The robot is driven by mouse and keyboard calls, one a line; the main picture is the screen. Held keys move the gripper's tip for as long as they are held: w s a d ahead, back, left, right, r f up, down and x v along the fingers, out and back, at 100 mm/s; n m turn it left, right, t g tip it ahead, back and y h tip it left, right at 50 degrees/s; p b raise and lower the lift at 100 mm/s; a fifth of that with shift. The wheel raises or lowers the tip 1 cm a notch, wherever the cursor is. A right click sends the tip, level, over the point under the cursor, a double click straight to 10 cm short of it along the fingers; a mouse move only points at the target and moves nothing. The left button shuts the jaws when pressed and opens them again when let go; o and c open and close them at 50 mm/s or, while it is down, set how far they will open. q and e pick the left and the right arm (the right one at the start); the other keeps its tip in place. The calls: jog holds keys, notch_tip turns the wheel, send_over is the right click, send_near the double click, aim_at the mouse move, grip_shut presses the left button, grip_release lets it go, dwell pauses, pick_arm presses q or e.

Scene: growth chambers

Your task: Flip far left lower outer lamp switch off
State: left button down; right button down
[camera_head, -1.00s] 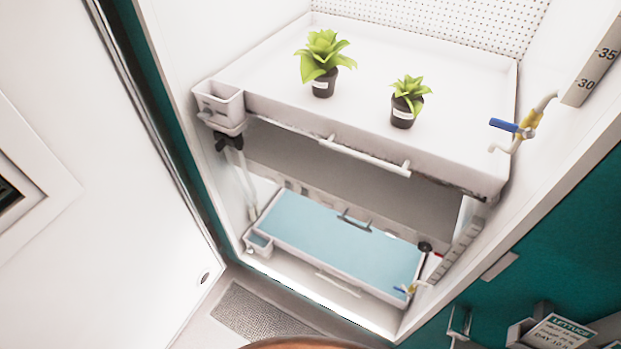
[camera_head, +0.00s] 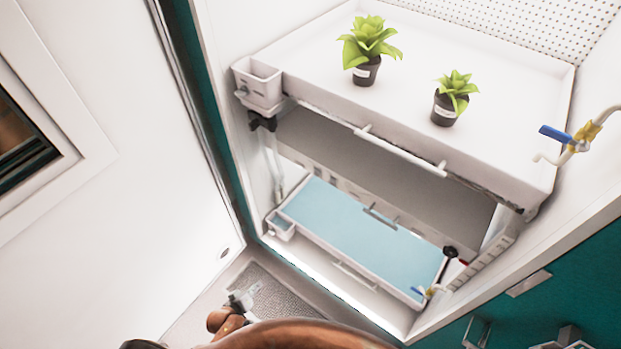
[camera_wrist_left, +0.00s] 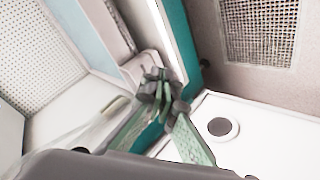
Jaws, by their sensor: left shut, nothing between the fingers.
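No lamp switch can be made out for certain in either view; the lower outer lamp switch is hidden or too small to tell. My left gripper (camera_head: 243,299) shows at the bottom of the head view, below the lower tray (camera_head: 345,272) and in front of the floor grate. Its fingers also show in the left wrist view (camera_wrist_left: 164,98), close together and empty, in front of a teal edge and a pale tray corner. I cannot tell if they touch anything. My right gripper is not in view.
The upper tray (camera_head: 330,112) holds two potted plants (camera_head: 366,70) (camera_head: 444,108). A blue-handled valve (camera_head: 570,138) sticks out at right. A white door panel (camera_head: 110,230) stands at left. The floor grate (camera_head: 285,295) lies below the chamber opening.

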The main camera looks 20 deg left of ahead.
aim_at(316, 171)
pick_arm(q)
jog(key=w+d+r+n+t+h, duration=0.1)
jog(key=w+d+r+n+t, duration=0.1)
jog(key=w+r, duration=0.55)
jog(key=w+d+r+n+t+h, duration=0.15)
jog(key=w+r, duration=0.25)
jog(key=r, duration=0.7)
jog(key=w+d+r+n+t+h, duration=0.1)
jog(key=w+d+r+t, duration=0.1)
jog(key=r, duration=1)
jog(key=w+d+r+n+t+h, duration=0.1)
jog(key=w+d+r+n+t, duration=0.1)
jog(key=r, duration=0.9)
jog(key=shift+d+r+t+h+b, duration=0.35)
jog(key=shift+d+r+t, duration=0.1)
jog(key=shift+d, duration=0.75)
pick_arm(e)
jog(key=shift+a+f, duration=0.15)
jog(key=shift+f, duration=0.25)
